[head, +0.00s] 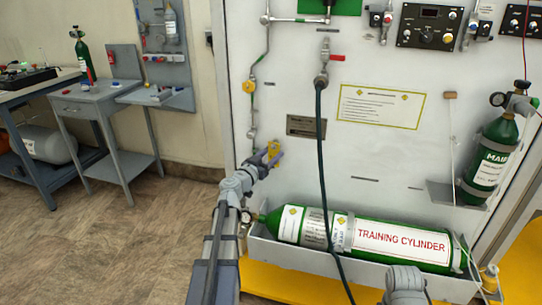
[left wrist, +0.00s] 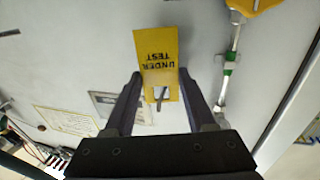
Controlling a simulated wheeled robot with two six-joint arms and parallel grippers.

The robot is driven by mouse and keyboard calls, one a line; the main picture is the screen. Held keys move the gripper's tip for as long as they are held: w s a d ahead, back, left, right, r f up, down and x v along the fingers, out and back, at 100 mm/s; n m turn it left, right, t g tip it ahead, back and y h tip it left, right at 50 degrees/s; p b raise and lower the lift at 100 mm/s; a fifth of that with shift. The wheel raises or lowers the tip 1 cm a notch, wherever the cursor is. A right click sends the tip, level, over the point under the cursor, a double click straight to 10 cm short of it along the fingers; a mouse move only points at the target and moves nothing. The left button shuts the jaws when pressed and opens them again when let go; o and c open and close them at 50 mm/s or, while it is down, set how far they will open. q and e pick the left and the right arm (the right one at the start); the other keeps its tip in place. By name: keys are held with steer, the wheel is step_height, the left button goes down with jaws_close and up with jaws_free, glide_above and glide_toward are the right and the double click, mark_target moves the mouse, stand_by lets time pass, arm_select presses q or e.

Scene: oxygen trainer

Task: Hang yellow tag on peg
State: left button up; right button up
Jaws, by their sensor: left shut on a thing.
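The yellow tag (left wrist: 157,48), printed "UNDER TEST", is held between the two fingers of my left gripper (left wrist: 160,88) in the left wrist view. A pale opening shows in the tag's end between the fingers. A thin grey peg (left wrist: 161,101) shows at this opening; I cannot tell whether it passes through it. In the head view my left gripper (head: 268,158) is close to the white panel, left of the dark hose, with the yellow tag (head: 274,149) at its tips. The gripper hides the peg there. Only a grey part of my right arm shows at the bottom.
The white panel (head: 290,95) carries a pipe with a yellow valve handle (head: 249,87) above my left gripper. A dark hose (head: 323,150) hangs to its right. A green training cylinder (head: 395,240) lies in a tray below. Free floor lies to the left.

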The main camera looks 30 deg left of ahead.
arm_select(q)
steer(key=o, duration=1.4)
steer(key=shift+s, duration=0.1)
steer(key=s, duration=0.7)
steer(key=shift+s+f, duration=0.15)
steer(key=shift+s, duration=0.15)
steer(key=shift+a, duration=0.1)
